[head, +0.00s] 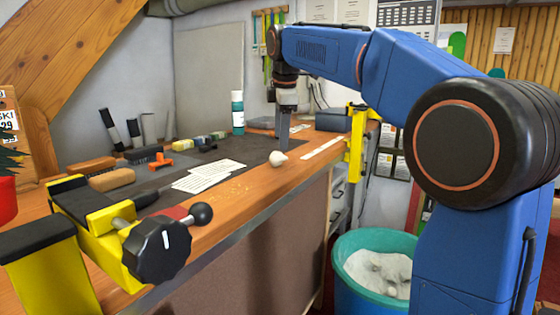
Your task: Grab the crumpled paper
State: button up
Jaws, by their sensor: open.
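A small whitish lump that looks like the crumpled paper (277,159) lies on the wooden bench top (258,187), near the front edge. My gripper (284,147) points straight down, its fingertips just above and slightly to the right of the lump in the picture. It is open, with nothing seen held in it. The fingers overlap in this view, so the gap between them is hidden. I cannot tell whether the fingers touch the paper.
A yellow vise (95,225) with a black knob stands at the near left; another yellow clamp (355,145) is on the right. White sheets (208,176), brushes (110,180) and a green bottle (238,113) are on the bench. A teal bin (345,270) stands below, right.

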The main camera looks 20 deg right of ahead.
aim_at(281, 152)
jog(key=shift+x, duration=3.4)
jog(key=shift+s+d, duration=0.1)
jog(key=shift+s, duration=0.1)
jog(key=c, duration=0.8)
